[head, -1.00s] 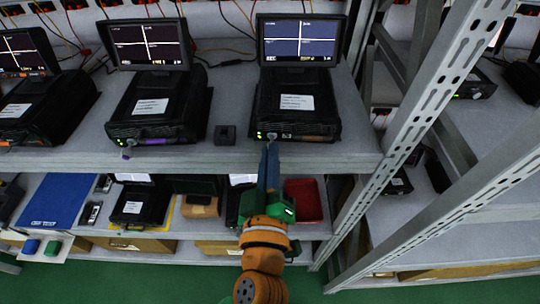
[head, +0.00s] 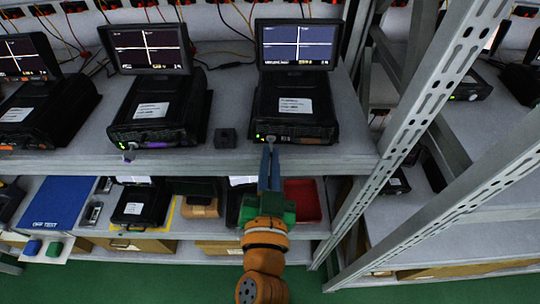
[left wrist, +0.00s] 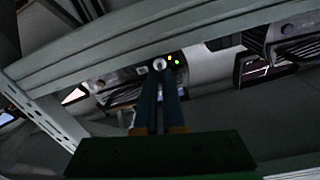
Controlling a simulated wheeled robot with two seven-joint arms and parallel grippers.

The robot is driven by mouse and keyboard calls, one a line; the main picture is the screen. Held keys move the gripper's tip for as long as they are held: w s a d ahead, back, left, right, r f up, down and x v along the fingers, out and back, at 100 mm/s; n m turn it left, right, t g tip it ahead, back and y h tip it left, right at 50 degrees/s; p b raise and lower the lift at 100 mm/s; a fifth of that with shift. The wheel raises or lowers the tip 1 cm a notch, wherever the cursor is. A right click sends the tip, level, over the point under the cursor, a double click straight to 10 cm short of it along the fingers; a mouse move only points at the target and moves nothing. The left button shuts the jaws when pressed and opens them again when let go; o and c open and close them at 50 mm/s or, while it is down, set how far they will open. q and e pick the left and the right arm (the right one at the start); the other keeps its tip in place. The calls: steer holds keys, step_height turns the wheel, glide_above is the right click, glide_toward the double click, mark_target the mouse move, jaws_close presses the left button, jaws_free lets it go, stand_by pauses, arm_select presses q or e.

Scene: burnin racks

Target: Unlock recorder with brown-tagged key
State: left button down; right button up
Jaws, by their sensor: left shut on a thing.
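The recorder (head: 296,118) with a brown strip (head: 308,140) on its front stands at the shelf's front edge, its screen (head: 297,45) lit. My left gripper (head: 270,150) reaches up to the left part of its front. Its blue fingers are shut at the round lock (left wrist: 160,64), which shows at their tips in the left wrist view. The key between them is mostly hidden, and I cannot make out its tag. Green and yellow lights glow beside the lock. My right gripper is not in view.
A second recorder (head: 155,118) with a purple strip stands to the left, a purple tag hanging at its front. A small black block (head: 225,138) sits between them. A perforated metal post (head: 440,110) rises close on the right. The lower shelf holds a red tray (head: 304,199).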

arm_select(q)
steer(key=m+p, duration=0.1)
steer(key=m, duration=0.4)
steer(key=shift+m+p, duration=0.35)
steer(key=shift+m, duration=0.35)
steer(key=c, duration=1.3)
jaws_free()
steer(key=shift+w, duration=0.1)
